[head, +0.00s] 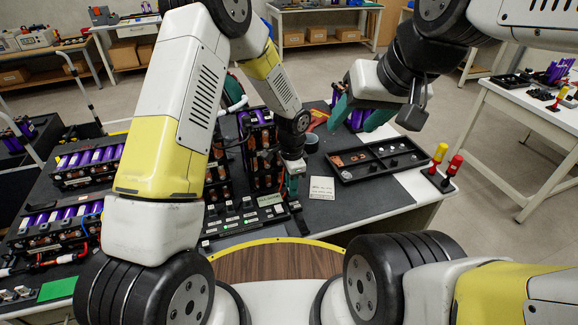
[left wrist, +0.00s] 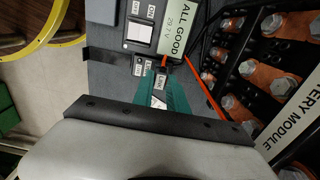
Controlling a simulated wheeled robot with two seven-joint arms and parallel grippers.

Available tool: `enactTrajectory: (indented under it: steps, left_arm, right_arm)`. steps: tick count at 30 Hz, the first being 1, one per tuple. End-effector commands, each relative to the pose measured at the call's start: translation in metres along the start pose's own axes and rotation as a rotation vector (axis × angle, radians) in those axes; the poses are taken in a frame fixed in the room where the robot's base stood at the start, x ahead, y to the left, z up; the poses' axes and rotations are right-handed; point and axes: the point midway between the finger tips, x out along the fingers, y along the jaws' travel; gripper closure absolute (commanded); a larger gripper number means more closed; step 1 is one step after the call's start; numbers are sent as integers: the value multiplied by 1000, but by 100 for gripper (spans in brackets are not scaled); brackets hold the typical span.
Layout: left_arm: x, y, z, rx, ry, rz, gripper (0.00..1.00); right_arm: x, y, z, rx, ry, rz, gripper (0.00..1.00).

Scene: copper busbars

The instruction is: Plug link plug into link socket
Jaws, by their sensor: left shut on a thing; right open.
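My left gripper (head: 292,184) points down at the right end of a black panel (head: 238,220) beside the battery module (head: 263,158). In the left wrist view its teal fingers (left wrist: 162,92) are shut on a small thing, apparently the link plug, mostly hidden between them. An orange cable (left wrist: 201,84) runs to the fingertips. A small white label (left wrist: 144,75), its text too small to read surely, lies at the fingertips. The link socket cannot be made out, so I cannot tell whether the plug is in it. My right gripper (head: 362,112) is open, empty and raised over the table.
An "ALL GOOD" sign (left wrist: 178,27) sits by the panel's switches. Copper busbars with bolts (left wrist: 266,71) stand close right of the left gripper.

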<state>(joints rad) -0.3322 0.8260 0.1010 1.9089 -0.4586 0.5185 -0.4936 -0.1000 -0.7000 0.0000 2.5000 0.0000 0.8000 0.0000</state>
Motion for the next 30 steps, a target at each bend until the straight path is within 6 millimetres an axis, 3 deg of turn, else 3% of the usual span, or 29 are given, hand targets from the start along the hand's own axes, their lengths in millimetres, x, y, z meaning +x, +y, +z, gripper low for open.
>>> enactTrajectory:
  steps: [5, 6, 9, 10, 20, 30]
  left_arm:
    - [2, 0, 0, 0, 0, 0, 100]
    - [3, 0, 0, 0, 0, 0, 78]
    - [2, 0, 0, 0, 0, 0, 58]
    - [2, 0, 0, 0, 0, 0, 56]
    - [0, 0, 0, 0, 1, -1, 56]
    - [-33, -1, 0, 1, 1, -2, 56]
  right_arm:
    - [0, 0, 0, 0, 0, 0, 46]
    - [0, 0, 0, 0, 0, 0, 46]
    - [0, 0, 0, 0, 0, 0, 46]
    - [0, 0, 0, 0, 0, 0, 46]
    - [0, 0, 0, 0, 0, 0, 46]
    - [0, 0, 0, 0, 0, 0, 46]
